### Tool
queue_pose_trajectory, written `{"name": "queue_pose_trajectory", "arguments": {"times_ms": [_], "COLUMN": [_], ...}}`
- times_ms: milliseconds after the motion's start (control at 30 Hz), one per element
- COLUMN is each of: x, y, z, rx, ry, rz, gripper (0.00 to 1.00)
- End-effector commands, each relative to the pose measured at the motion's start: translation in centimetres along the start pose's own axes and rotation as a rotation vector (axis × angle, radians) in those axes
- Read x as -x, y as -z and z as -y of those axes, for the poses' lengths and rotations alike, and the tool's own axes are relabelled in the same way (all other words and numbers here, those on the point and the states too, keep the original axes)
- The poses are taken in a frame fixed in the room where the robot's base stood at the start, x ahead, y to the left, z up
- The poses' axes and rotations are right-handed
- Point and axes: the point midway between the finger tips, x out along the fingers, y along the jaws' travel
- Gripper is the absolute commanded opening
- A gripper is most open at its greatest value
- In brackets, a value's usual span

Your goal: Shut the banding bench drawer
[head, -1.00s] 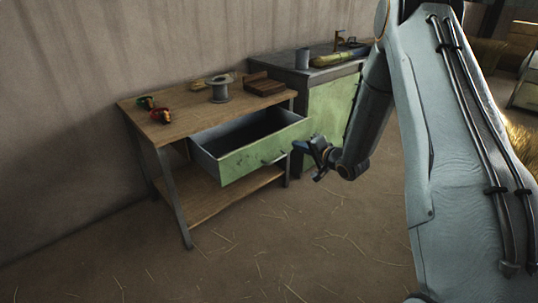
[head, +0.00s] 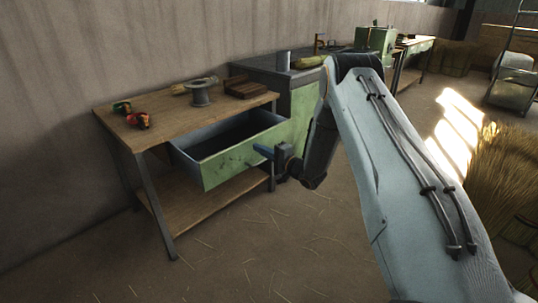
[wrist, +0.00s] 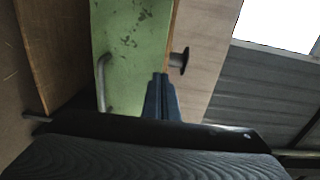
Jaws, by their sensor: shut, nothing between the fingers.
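The banding bench (head: 165,115) has a wooden top and grey legs. Its drawer, with a worn green front (head: 235,160) and grey inside, is pulled well out. My gripper (head: 258,149) is shut and empty, its blue fingers pointing at the right part of the drawer front. In the wrist view the shut fingers (wrist: 163,82) overlap the right side of the green front (wrist: 135,35), beside the metal handle (wrist: 102,80). The handle is hidden behind my gripper in the head view. I cannot tell whether the fingertips touch the front.
A spool (head: 200,92), a wooden block (head: 247,90) and red and green tools (head: 138,119) lie on the bench top. A green cabinet (head: 303,110) stands just right of the bench. A straw heap (head: 505,165) is at the right. The floor in front is clear, with loose straw.

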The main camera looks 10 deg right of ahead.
Motion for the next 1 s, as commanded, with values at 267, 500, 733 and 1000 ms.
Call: {"name": "queue_pose_trajectory", "arguments": {"times_ms": [267, 500, 733, 1000], "x": [-3.5, -4.0, -4.0, -5.9], "y": [0.0, 0.0, 0.0, 0.0], "z": [0.0, -0.1, -0.1, -0.2], "rx": [0.0, -0.001, -0.001, 0.002], "ry": [-0.001, -0.001, -0.001, 0.001], "rz": [0.0, -0.001, -0.001, 0.0], "gripper": [0.0, 0.0, 0.0, 0.0]}}
